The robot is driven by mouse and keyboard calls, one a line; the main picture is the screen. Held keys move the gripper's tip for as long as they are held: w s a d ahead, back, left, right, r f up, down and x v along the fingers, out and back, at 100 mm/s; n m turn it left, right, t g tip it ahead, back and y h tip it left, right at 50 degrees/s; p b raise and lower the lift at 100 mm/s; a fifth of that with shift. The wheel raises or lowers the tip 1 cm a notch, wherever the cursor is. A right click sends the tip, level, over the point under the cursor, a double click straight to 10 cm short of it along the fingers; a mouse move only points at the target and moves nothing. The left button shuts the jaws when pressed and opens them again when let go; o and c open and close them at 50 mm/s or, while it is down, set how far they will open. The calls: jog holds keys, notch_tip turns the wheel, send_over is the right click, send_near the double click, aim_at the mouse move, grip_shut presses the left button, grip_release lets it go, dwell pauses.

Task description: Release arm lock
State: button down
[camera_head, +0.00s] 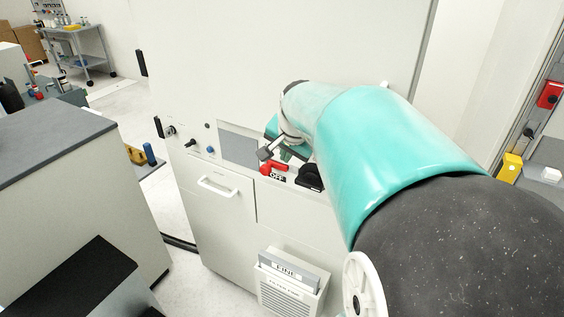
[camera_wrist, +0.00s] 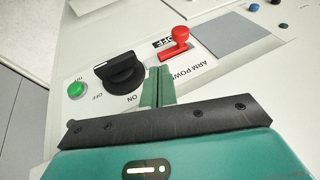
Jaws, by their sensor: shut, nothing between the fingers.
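A red lever with a round knob (camera_wrist: 178,42) stands on the cabinet's control panel in the wrist view, and the head view shows it (camera_head: 274,167) beside a black-lettered label. A black rotary switch (camera_wrist: 124,72) with ON and OFF marks sits to its left in the wrist view, and it also shows in the head view (camera_head: 309,177). My gripper (camera_wrist: 160,78) is shut and empty. Its green fingers point at the panel between the switch and the lever, over the "ARM POWER" lettering. I cannot tell whether the fingertips touch the panel. No part is plainly labelled arm lock.
A green button (camera_wrist: 77,90) is left of the switch. A grey blank plate (camera_wrist: 229,37) lies right of the lever. The white cabinet has a drawer handle (camera_head: 218,187) and a "FINE" filter box (camera_head: 290,279). A grey-topped counter (camera_head: 45,145) stands at left, with floor between.

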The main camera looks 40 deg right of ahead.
jog(key=shift+v, duration=1.9)
